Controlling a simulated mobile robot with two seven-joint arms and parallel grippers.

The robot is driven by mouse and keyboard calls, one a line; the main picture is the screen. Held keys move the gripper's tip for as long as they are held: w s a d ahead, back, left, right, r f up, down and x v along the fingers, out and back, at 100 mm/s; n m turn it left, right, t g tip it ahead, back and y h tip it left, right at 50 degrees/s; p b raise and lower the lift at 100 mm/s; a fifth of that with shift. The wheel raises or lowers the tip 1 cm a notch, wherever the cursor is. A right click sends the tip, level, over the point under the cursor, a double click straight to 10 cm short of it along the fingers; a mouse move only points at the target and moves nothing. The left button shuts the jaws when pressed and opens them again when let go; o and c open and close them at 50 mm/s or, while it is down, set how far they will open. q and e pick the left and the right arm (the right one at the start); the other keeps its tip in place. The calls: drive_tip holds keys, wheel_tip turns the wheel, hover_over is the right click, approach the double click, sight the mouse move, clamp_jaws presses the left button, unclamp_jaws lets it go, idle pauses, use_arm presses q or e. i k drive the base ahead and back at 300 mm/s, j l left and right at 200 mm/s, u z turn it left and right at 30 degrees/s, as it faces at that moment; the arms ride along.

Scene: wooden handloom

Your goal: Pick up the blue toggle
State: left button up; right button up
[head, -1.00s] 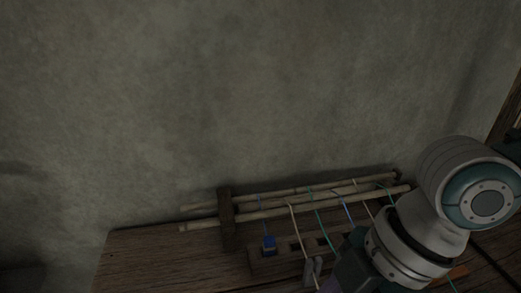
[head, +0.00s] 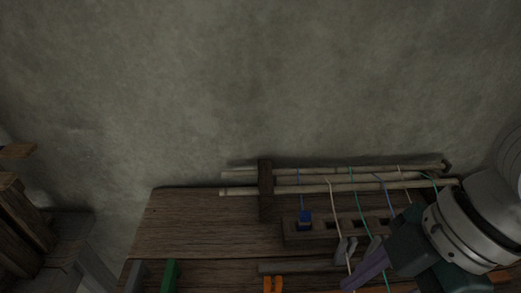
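The blue toggle (head: 305,218) is a small blue block. It hangs on a blue cord at the left end of a slotted wooden rack (head: 291,236). My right gripper (head: 359,248) is to the right of the toggle, in front of the rack, with its grey fingers apart. A white cord and a green cord pass close to the fingers, and I cannot tell whether they touch. The gripper is clear of the blue toggle. My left gripper is not in view.
Bamboo rods (head: 310,188) run behind the rack on a dark post (head: 265,190), with several cords hanging. A purple bar (head: 368,268) lies close to my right gripper. Orange (head: 272,285) and green (head: 171,275) pieces are in front. The tabletop (head: 195,225) is bare at left.

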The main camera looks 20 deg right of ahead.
sight(304, 217)
drive_tip(key=z, duration=0.85)
drive_tip(key=k+l+u, duration=0.1)
drive_tip(key=l+u, duration=0.2)
